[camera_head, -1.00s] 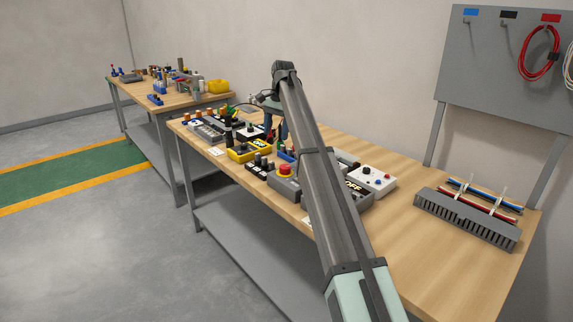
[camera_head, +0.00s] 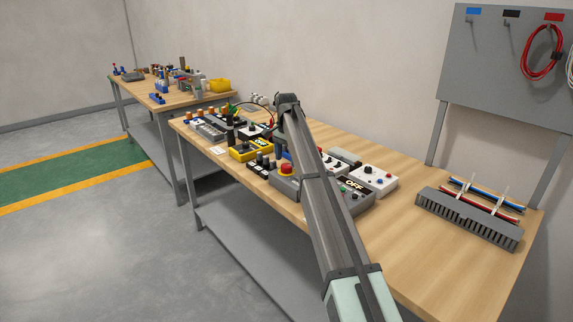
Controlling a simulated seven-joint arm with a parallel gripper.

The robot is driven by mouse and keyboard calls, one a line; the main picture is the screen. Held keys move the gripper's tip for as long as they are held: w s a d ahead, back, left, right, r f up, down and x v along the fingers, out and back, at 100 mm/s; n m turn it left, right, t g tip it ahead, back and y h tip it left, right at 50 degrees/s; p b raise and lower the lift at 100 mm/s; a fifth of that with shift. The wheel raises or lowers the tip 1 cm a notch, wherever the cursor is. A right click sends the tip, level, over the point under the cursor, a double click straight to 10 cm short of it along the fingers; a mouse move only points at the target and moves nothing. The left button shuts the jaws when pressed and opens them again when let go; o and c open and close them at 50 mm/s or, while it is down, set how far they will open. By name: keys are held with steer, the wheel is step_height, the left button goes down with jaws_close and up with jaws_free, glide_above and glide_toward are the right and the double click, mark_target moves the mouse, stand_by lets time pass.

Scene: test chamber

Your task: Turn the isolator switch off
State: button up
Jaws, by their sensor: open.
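Several control boxes stand on the near workbench, and I cannot tell for certain which one is the isolator switch. A grey box with a black "OFF" label (camera_head: 355,186) sits right of my arm, partly covered by it. A yellow box with dark parts on top (camera_head: 249,150) sits left of my arm. A grey box with a red mushroom button (camera_head: 286,168) is just left of my arm, its right side hidden. My arm reaches over the bench from the lower right. My gripper is hidden behind the arm's far end, so its jaws do not show.
A white box with knobs (camera_head: 374,180) stands right of the "OFF" box. A grey slotted cable duct (camera_head: 468,219) with wires lies on the bench's right part. Bare wood (camera_head: 420,250) lies before it. A second bench (camera_head: 165,100) with small parts stands behind left.

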mark_target(286, 165)
steer(key=shift+f, duration=1.55)
steer(key=c, duration=1.1)
steer(key=shift+n, duration=0.4)
steer(key=n, duration=0.2)
steer(key=shift+n, duration=2.2)
steer(key=shift+o, duration=0.2)
steer(key=o, duration=1.1)
steer(key=shift+c, duration=0.2)
